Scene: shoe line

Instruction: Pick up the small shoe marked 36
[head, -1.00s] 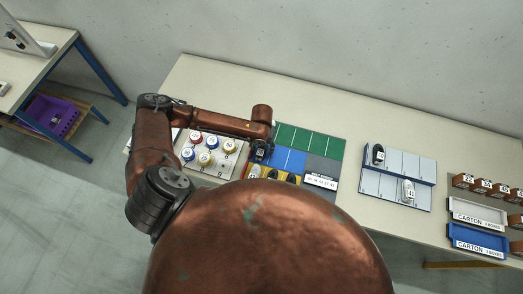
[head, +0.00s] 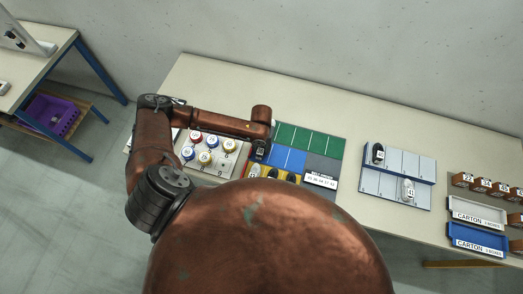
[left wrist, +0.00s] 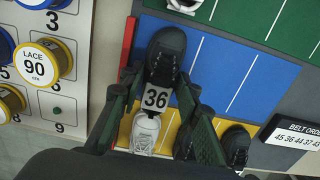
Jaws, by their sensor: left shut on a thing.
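The small black shoe marked 36 (left wrist: 165,52) is in the left wrist view, its white 36 label facing the camera. My left gripper (left wrist: 157,88) is shut on it, one finger on each side near the label. In the head view the left gripper (head: 260,147) is over the left edge of the coloured mat, and the shoe's label (head: 260,152) shows just below it. The shoe appears over the blue and yellow zones; I cannot tell how high it is. My right gripper is not in view.
A white shoe (left wrist: 145,132) and a black shoe (left wrist: 235,145) stand on the yellow zone close by. A board of lace spools (head: 209,152) lies left. A grey rack (head: 400,163) with two shoes and a blue carton tray (head: 478,240) are right. Table behind the mat is clear.

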